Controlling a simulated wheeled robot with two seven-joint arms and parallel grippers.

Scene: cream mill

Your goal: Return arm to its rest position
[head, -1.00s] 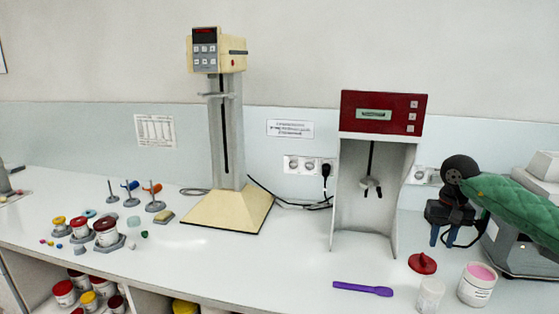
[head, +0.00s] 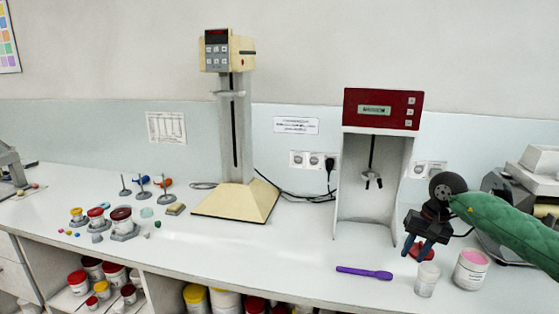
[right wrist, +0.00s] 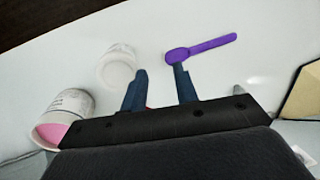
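My right gripper (head: 417,249) hangs above the right part of the white counter (head: 290,248), its arm in a green sleeve coming in from the right. In the right wrist view its two blue fingers (right wrist: 159,84) are apart with nothing between them. A purple spatula (head: 364,272) lies on the counter to the left of the gripper; it also shows in the right wrist view (right wrist: 208,46). A small clear cup (head: 427,280) and a white jar of pink cream (head: 470,270) stand in front of the gripper. My left gripper is not in view.
A red lid (head: 420,254) lies partly hidden behind the gripper. A red-topped mixer (head: 382,110) stands close behind, left of it. A cream stand (head: 237,200) is further left. Small jars (head: 122,222) stand at the left. The counter's middle front is clear.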

